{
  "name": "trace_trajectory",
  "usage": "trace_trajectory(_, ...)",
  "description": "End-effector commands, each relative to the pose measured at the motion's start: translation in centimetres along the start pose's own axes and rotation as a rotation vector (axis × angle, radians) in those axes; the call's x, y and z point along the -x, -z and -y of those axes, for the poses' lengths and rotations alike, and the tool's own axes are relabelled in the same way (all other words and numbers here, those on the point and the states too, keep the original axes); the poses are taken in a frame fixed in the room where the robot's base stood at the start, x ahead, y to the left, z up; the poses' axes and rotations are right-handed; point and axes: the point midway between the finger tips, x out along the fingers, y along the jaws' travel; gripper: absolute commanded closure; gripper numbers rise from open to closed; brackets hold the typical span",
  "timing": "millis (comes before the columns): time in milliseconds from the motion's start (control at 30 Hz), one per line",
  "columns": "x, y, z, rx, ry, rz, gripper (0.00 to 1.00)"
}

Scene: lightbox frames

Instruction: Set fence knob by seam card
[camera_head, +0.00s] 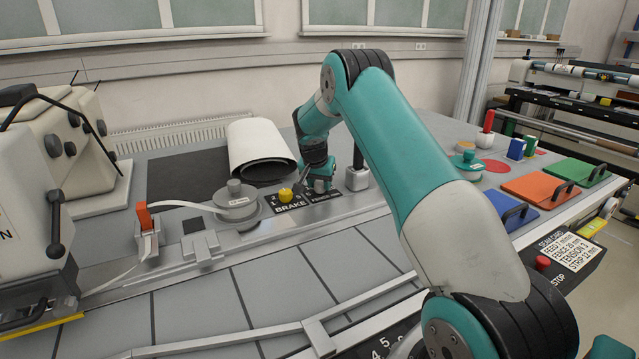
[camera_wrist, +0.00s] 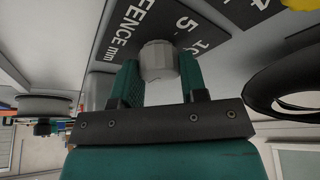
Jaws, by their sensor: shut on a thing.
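The fence knob (camera_wrist: 158,60) is a light grey faceted knob on a dark plate (camera_wrist: 125,38) marked "FENCE mm", with 5 and 10 legible in the wrist view. My gripper (camera_wrist: 158,78) has its two teal fingers on either side of the knob and is shut on it. In the head view my gripper (camera_head: 319,184) is low at the fence plate (camera_head: 322,197) and hides the knob. Which mark the knob points to cannot be told. The seam card (camera_head: 570,251) lies at the right; it lists feed, fence, tension and strip, and its fence value looks like 20 mm.
A yellow brake knob (camera_head: 286,194) sits just left of my gripper. A white roll (camera_head: 258,147) lies behind it and a grey post (camera_head: 357,175) stands to its right. A red stop button (camera_head: 543,263) is beside the card.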

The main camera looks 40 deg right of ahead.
Motion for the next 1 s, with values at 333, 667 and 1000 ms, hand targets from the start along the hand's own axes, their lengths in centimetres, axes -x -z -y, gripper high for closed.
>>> trace_trajectory(333,0.0,0.0,0.0,0.0,0.002,-0.001,0.36)
trace_trajectory(667,1.2,0.2,0.0,0.001,0.002,-0.001,0.36)
trace_trajectory(1000,9.3,0.4,0.1,0.002,0.003,-0.002,0.36)
